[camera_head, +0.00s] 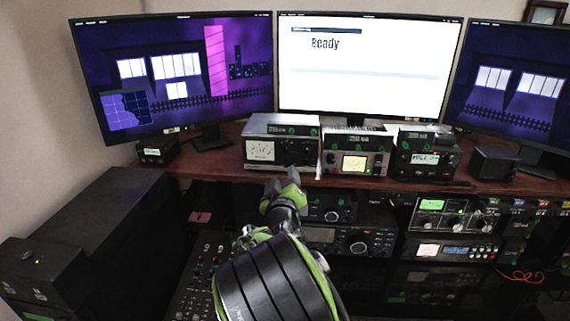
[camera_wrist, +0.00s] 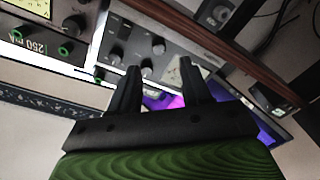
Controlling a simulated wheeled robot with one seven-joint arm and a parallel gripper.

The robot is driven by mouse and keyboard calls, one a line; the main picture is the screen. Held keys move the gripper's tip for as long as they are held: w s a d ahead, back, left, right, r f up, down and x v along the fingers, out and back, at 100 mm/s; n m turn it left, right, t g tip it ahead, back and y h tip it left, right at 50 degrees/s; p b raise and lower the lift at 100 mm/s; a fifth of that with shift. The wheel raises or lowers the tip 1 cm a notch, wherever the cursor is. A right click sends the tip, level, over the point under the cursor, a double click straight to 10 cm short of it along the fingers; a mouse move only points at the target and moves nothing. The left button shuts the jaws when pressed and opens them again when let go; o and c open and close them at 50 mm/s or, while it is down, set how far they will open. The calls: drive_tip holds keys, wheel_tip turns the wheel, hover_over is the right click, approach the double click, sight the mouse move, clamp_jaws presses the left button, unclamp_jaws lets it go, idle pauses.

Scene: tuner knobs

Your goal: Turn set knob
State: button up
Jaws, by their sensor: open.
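A silver tuner box (camera_head: 308,152) with a round-needle meter stands on the wooden shelf below the middle screen. Its grey panel shows in the wrist view (camera_wrist: 135,27) with several dark knobs, among them an upper knob (camera_wrist: 157,46) and a left knob (camera_wrist: 115,56). No readable label shows which one is the set knob. My gripper (camera_head: 284,176) is in front of and below this box. In the wrist view my gripper (camera_wrist: 159,70) is open and empty, its fingers apart, with knobs seen between and beside the tips. Contact cannot be told.
A second box with a lit meter (camera_head: 355,164) and a black box (camera_head: 423,157) stand to the right. The wooden shelf edge (camera_head: 220,174) and rack radios (camera_head: 365,241) lie below. The middle screen (camera_head: 370,65) reads "Ready". The shelf left of the silver box is mostly clear.

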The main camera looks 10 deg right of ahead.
sight(286, 164)
drive_tip(key=x, duration=0.6)
drive_tip(key=shift+w+p, duration=0.1)
drive_tip(key=shift+p, duration=0.25)
drive_tip(key=shift+d, duration=0.1)
clamp_jaws()
